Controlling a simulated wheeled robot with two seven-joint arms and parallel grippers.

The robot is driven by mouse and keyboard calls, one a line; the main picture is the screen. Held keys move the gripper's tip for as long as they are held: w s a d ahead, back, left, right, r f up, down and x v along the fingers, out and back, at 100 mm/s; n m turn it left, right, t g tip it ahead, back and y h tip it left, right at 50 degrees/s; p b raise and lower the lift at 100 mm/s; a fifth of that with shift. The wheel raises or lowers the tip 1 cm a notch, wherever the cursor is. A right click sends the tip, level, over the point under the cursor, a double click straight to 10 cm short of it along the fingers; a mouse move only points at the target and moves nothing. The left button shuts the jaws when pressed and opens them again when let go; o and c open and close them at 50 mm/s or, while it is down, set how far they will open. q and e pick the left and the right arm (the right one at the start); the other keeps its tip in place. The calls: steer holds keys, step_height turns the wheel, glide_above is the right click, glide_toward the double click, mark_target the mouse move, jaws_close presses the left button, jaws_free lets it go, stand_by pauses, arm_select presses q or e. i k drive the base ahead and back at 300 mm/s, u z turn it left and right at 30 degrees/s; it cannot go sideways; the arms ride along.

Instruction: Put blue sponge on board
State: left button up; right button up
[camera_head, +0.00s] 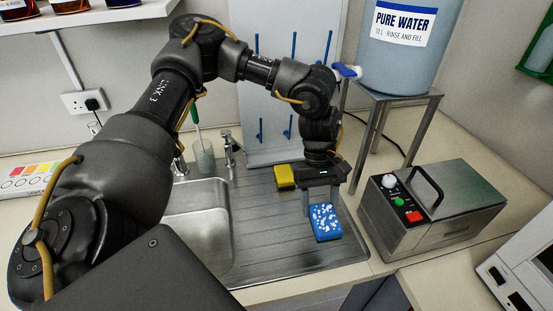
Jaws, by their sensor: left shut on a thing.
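The blue sponge (326,224), speckled with white, is in the fingers of my left gripper (322,207). The gripper points down and is shut on the sponge's far part. The sponge is over the grey ribbed draining board (272,245), to the right of the sink. I cannot tell whether its underside touches the board. A yellow block (284,177), perhaps another sponge, is just left of the gripper, partly hidden by it. My right gripper is out of view.
The steel sink (205,225) is left of the draining board. A grey metal box with a handle (435,212) stands close on the right. A blue water tank (408,50) stands on a metal stand behind. A pegged panel (272,90) rises at the back.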

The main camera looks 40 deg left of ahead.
mark_target(285, 226)
steer(key=u, duration=1.4)
steer(key=k, duration=0.75)
steer(key=z, duration=1.45)
